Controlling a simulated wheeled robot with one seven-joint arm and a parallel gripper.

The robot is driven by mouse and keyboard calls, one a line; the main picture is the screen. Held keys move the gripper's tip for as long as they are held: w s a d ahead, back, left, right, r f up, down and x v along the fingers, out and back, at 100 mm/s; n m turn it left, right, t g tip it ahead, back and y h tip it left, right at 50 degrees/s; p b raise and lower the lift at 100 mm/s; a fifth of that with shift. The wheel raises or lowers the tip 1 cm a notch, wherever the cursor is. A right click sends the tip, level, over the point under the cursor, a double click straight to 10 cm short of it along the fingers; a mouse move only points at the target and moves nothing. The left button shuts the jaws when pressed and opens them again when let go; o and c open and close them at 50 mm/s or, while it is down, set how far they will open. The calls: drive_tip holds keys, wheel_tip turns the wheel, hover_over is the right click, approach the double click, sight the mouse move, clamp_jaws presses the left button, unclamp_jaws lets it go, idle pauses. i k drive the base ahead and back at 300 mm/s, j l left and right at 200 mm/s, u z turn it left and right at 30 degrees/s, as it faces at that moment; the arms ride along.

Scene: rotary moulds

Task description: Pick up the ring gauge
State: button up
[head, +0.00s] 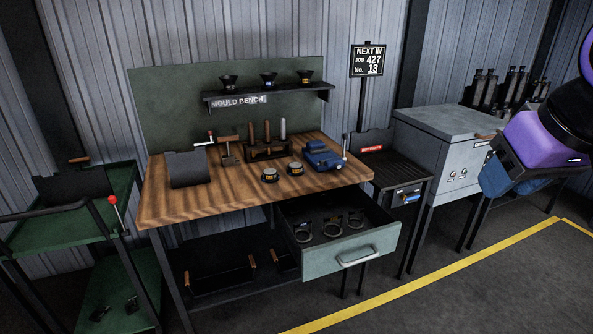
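The drawer (342,268) under the wooden bench is pulled open. Three dark ring-shaped pieces with handles lie in it: a left one (303,236), a middle one (332,231) and a right one (356,224). They look like ring gauges, but they are too small here to read any marking or size. Part of my purple and black arm shows at the right edge, well away from the drawer. The fingers of my gripper do not show.
The mould bench (215,207) holds two dark round pieces, a blue vise (322,157) and upright handled tools. A green cart (75,215) stands left, a grey cabinet (445,135) right. A sign (367,60) reads JOB 427, No. 13. The floor before the drawer is clear.

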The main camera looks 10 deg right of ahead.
sight(340, 215)
drive_tip(key=i+j+z, duration=0.1)
drive_tip(key=i, duration=0.25)
drive_tip(key=i+j, duration=0.25)
drive_tip(key=i, duration=0.15)
drive_tip(key=i+j+z, duration=0.15)
drive_tip(key=i, duration=0.2)
